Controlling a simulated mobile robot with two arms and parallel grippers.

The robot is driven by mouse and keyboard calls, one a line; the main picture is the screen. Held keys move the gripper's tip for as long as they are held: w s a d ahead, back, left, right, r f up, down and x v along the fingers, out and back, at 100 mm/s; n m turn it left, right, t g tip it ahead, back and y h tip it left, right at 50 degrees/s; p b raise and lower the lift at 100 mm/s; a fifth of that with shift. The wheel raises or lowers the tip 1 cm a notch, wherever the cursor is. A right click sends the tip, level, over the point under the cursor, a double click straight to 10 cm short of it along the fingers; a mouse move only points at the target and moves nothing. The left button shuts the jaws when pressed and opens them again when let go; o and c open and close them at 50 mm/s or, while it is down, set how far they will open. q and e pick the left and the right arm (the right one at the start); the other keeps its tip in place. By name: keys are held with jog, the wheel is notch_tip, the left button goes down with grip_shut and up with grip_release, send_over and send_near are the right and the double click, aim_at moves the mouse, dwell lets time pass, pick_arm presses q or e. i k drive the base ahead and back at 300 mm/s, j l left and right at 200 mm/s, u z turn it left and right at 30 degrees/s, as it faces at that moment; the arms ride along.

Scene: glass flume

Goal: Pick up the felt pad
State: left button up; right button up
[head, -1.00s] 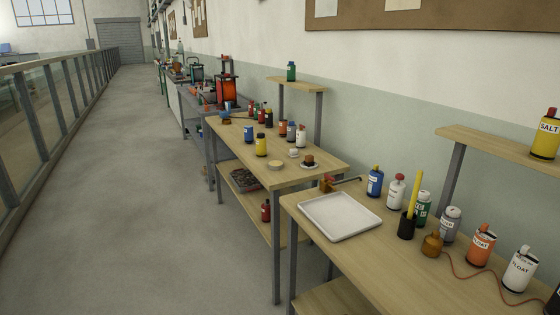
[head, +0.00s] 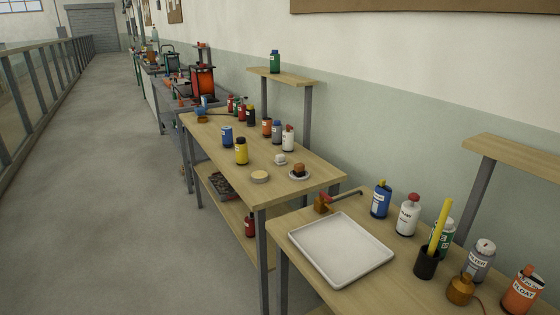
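A small round beige disc (head: 260,177) lies flat near the front edge of the middle wooden table (head: 222,160). It looks most like the felt pad, but it is too small to be sure. A yellow bottle with a dark cap (head: 241,151) stands just behind it to the left. To its right are a small white object (head: 280,160) and a white saucer with a dark brown item (head: 299,173). Neither of my grippers is in view.
The nearer table holds a white tray (head: 340,250), several bottles, a black pen cup (head: 426,262) and a brass-coloured pot (head: 460,289). A narrow gap separates the two tables. The grey aisle floor (head: 100,200) at left is clear up to the railing (head: 35,110).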

aim_at(280, 159)
jog(key=z, duration=0.2)
jog(key=i+j+z, duration=0.25)
jog(key=z, duration=0.15)
jog(key=i+j+z, duration=0.15)
jog(key=j+z, duration=0.25)
